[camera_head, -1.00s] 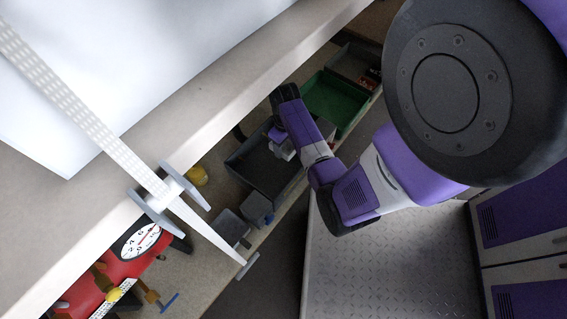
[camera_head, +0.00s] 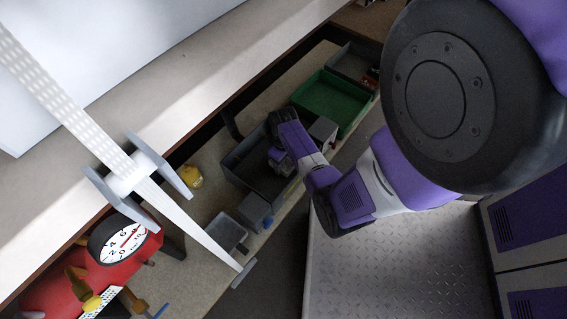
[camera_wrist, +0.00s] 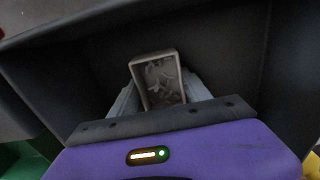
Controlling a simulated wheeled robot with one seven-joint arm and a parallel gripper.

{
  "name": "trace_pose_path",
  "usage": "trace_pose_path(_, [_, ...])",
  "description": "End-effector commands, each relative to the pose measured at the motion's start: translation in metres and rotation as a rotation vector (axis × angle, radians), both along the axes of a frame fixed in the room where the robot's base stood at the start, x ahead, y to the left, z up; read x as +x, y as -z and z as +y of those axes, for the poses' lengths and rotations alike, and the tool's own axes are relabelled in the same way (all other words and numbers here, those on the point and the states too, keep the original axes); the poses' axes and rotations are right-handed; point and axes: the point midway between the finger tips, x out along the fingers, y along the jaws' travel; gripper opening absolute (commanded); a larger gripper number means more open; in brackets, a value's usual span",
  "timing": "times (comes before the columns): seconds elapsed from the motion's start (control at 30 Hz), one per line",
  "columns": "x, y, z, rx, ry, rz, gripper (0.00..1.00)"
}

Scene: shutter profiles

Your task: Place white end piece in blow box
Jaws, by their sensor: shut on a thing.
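My gripper (camera_head: 275,160) is down at the large dark grey bin (camera_head: 238,168), with its purple wrist above it. In the wrist view, my gripper (camera_wrist: 158,92) has a finger on each side of a small open box (camera_wrist: 137,77) with a pale rim, and appears shut on it. Several white pieces (camera_wrist: 163,78) lie inside this small box; I cannot tell which is the white end piece. The dark walls of the large bin (camera_wrist: 232,50) surround the fingers. I cannot make out whether the small box touches the bin floor.
A green bin (camera_head: 334,99) and a grey bin (camera_head: 346,66) stand beyond. A red gauge device (camera_head: 95,262) stands at lower left. The pale shelf edge (camera_head: 205,90) overhangs the bench.

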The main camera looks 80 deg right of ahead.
Motion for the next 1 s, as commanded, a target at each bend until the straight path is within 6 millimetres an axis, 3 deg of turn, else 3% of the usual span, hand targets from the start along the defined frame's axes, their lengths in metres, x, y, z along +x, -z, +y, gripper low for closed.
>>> trace_pose_path(0.23, [0.0, 0.003, 0.0, 0.0, -0.001, 0.0, 0.08])
trace_pose_path(0.27, [0.0, 0.002, 0.0, 0.0, 0.0, 0.0, 0.62])
trace_pose_path(0.33, [0.0, 0.002, 0.0, 0.0, 0.0, 0.0, 0.75])
trace_pose_path(0.73, [0.0, -0.002, 0.0, 0.0, 0.0, 0.0, 0.78])
trace_pose_path(1.0, [0.001, -0.05, 0.0, -0.003, -0.001, -0.001, 0.78])
